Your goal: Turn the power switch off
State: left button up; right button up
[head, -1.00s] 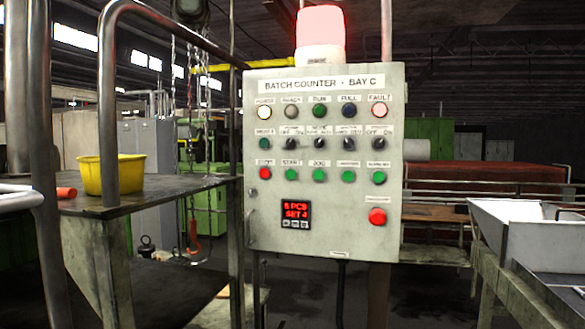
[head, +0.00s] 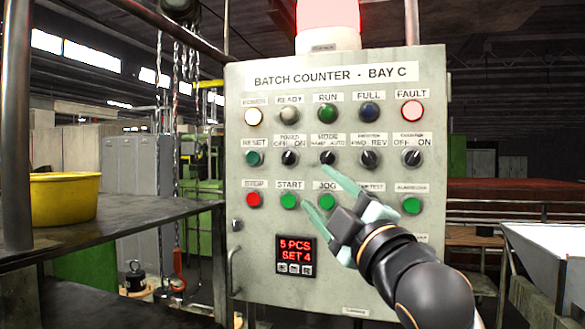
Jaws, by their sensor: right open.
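The power switch (head: 290,157) is a small black rotary knob under a "POWER OFF ON" label on the grey control panel (head: 245,215). Which way its pointer faces is too small to tell surely. The power lamp (head: 254,117) at the upper left glows white. My right gripper (head: 316,188) is in front of the panel, its two pale green fingers spread and empty. Its fingertips are below and to the right of the power switch, near the start and jog buttons. I cannot tell whether they touch the panel. My left gripper is out of view.
Mode (head: 327,157), direction and counter knobs share the switch's row. A red stop button (head: 253,199) and green buttons lie below. A display (head: 296,255) reads "5 PCS SET 4". A table with a yellow tub (head: 64,197) stands left. My forearm hides the panel's lower right.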

aim_at(288, 159)
jog(key=p+x, duration=0.2)
jog(key=x, duration=0.3)
jog(key=p+x, duration=0.2)
jog(key=x, duration=0.3)
jog(key=shift+w+a+r, duration=0.15)
jog(key=shift+w+r, duration=0.05)
jog(key=shift+r, duration=0.15)
jog(key=shift+w+a+r, duration=0.15)
jog(key=shift+w+a, duration=0.15)
jog(key=shift+w, duration=0.4)
jog(key=shift+c, duration=0.2)
grip_shut()
